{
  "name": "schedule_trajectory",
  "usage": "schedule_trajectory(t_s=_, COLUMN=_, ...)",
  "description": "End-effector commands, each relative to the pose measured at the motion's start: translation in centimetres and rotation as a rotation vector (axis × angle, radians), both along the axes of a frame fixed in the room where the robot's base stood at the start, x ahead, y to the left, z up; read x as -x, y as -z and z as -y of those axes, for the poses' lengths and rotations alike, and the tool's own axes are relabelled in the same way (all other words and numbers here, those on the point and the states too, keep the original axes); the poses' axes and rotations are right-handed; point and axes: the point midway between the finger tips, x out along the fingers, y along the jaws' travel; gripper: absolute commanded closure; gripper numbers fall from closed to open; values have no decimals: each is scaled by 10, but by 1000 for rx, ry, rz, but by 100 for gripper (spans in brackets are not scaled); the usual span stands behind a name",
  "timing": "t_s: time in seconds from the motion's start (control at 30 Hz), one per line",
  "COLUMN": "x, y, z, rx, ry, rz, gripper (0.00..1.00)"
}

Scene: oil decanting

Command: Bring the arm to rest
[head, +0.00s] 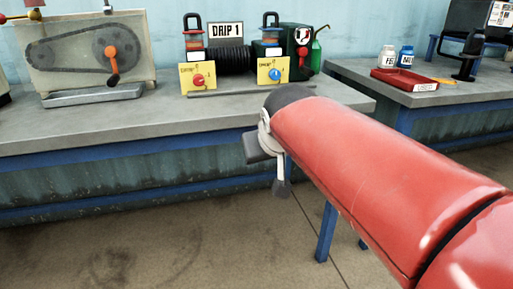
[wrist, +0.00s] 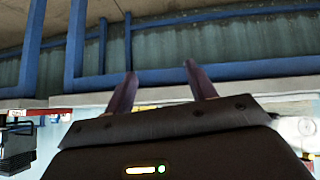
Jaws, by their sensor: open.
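My gripper shows at the end of my red arm in the head view, in front of the bench edge and mostly hidden behind the arm. In the wrist view my gripper (wrist: 160,72) has its two dark fingers apart, with nothing between them. The wrist picture looks upside down, with the floor at the top and the blue bench frame (wrist: 75,40) beyond the fingers.
A long grey workbench (head: 190,116) holds the "DRIP 1" unit (head: 235,58) and a chain drive box (head: 90,55) with an orange crank. A second bench at the right holds a red tray (head: 403,82) and two bottles. Open floor (head: 150,245) lies in front.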

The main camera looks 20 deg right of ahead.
Motion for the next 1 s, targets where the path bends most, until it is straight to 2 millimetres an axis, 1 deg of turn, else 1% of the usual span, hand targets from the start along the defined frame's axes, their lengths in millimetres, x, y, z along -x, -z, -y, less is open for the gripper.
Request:
schedule_trajectory(t_s=0.1, x=1, y=0, z=0, rx=0, ry=0, rz=0, gripper=44)
schedule_trajectory(t_s=0.17, x=7, y=4, z=0, rx=-3, ry=2, rz=-9, gripper=44)
schedule_trajectory(t_s=0.27, x=37, y=24, z=1, rx=-19, ry=7, rz=-53, gripper=44)
schedule_trajectory(t_s=0.4, x=99, y=70, z=0, rx=-53, ry=14, rz=-150, gripper=44)
schedule_trajectory(t_s=0.5, x=137, y=101, z=-2, rx=-78, ry=17, rz=-212, gripper=44)
schedule_trajectory(t_s=0.6, x=160, y=122, z=-4, rx=-95, ry=18, rz=-253, gripper=44)
schedule_trajectory(t_s=0.67, x=167, y=129, z=-4, rx=-100, ry=18, rz=-266, gripper=44)
schedule_trajectory(t_s=0.73, x=170, y=132, z=-5, rx=-102, ry=18, rz=-273, gripper=44)
schedule_trajectory(t_s=1.0, x=170, y=132, z=-5, rx=-102, ry=18, rz=-273, gripper=44)
